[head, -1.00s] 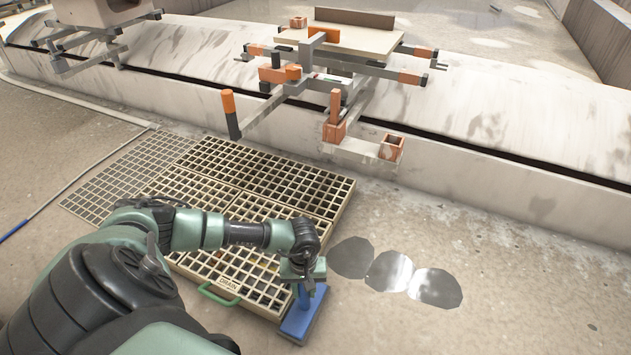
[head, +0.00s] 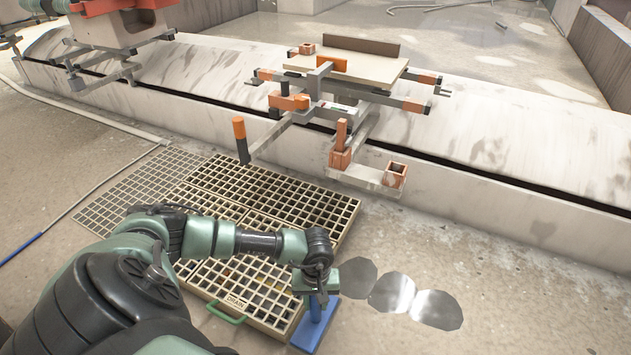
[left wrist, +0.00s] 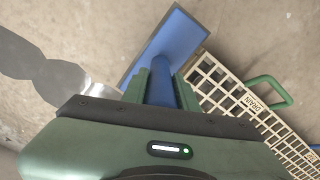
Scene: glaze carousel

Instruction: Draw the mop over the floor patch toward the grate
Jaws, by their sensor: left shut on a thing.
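The blue mop (head: 316,325) has a flat rectangular head on or close to the floor beside the grate's right front corner. My left gripper (head: 320,290) is shut on its blue upright handle; the left wrist view shows the mop head (left wrist: 165,45) beyond the fingers (left wrist: 160,88). The drain grate (head: 252,313), a cream grid with a DRAIN label and green handle, lies left of the mop. The floor patch (head: 392,293), several joined dark shiny blotches, lies right of the gripper; it also shows in the left wrist view (left wrist: 55,78). My right gripper is not in view.
A low concrete kerb (head: 500,215) runs behind the grate. A carousel arm with a board (head: 345,62) and orange-tipped bars overhangs it. A hose (head: 85,120) and a blue-ended rod (head: 22,250) lie at left. Floor at right is clear.

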